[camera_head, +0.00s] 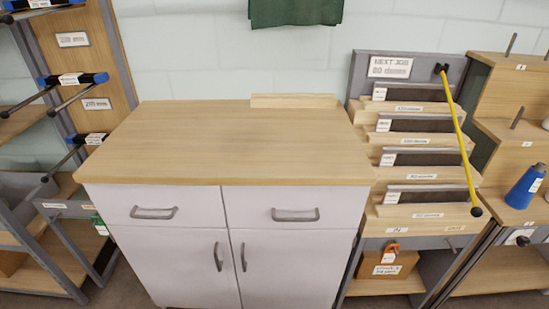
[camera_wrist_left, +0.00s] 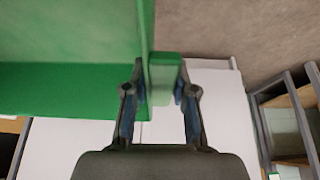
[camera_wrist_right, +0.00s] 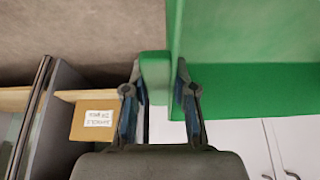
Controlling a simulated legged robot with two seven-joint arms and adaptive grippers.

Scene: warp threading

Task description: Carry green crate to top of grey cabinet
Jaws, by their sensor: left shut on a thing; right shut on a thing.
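The grey cabinet (camera_head: 200,240) stands straight ahead in the head view, with a bare wooden top (camera_head: 230,140), two drawers and two doors. The green crate shows only in the wrist views; it is out of the head view. My left gripper (camera_wrist_left: 162,90) is shut on a green handle part at one side of the crate (camera_wrist_left: 70,90). My right gripper (camera_wrist_right: 160,90) is shut on the matching part at the crate's other side (camera_wrist_right: 250,90). The cabinet's pale front shows beyond the crate in both wrist views.
A low wooden strip (camera_head: 293,101) lies along the cabinet top's back edge. A labelled rack (camera_head: 420,150) with a yellow rod (camera_head: 460,140) stands close on the right. Shelving (camera_head: 75,120) stands on the left. A blue bottle (camera_head: 526,186) sits at far right.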

